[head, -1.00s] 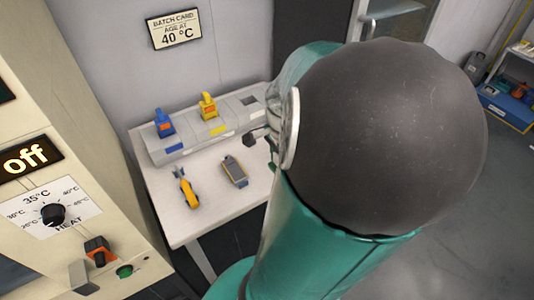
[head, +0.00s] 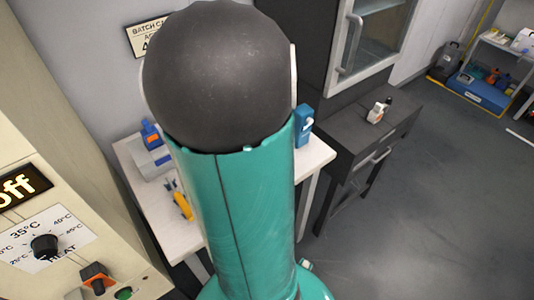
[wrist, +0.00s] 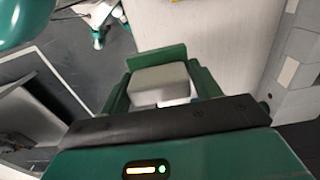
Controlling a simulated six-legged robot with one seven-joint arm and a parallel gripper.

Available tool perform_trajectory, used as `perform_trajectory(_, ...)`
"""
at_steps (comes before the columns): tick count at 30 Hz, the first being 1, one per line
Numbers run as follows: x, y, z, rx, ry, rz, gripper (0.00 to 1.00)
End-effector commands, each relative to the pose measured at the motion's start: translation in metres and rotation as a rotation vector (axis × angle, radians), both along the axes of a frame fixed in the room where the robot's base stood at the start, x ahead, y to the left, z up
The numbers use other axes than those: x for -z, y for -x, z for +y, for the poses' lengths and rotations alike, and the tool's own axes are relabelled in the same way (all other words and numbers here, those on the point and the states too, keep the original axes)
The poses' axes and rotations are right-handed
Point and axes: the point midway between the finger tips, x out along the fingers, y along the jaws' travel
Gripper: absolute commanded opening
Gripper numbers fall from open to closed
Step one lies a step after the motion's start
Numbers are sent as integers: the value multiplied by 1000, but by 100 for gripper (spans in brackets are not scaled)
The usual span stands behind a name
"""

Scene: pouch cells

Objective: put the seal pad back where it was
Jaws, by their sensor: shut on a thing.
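My gripper (wrist: 158,82) shows in the wrist view, with its green jaws shut on a pale grey block (wrist: 160,79). The block looks like the seal pad, but I cannot be sure. It is over or near the white table (wrist: 215,40); its height above the table is unclear. In the head view my arm hides the gripper and the block. The grey slotted rack (head: 148,162) stands at the back of the table, mostly hidden by my arm. A grey slotted body, likely the same rack, lies along the right of the wrist view (wrist: 297,75).
A yellow tool (head: 182,203) lies on the table. A blue object with a white mark (head: 303,126) is at the table's right edge. A dark bench (head: 365,135) stands to the right; open floor (head: 420,220) lies beyond.

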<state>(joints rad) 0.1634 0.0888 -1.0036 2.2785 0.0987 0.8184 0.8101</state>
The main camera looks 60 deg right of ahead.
Motion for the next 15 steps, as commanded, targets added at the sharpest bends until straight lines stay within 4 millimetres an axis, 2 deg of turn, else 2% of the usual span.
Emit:
perform_trajectory(10,21,-19,-42,4,0,4,34)
perform_trajectory(15,45,-27,-59,2,-1,5,34)
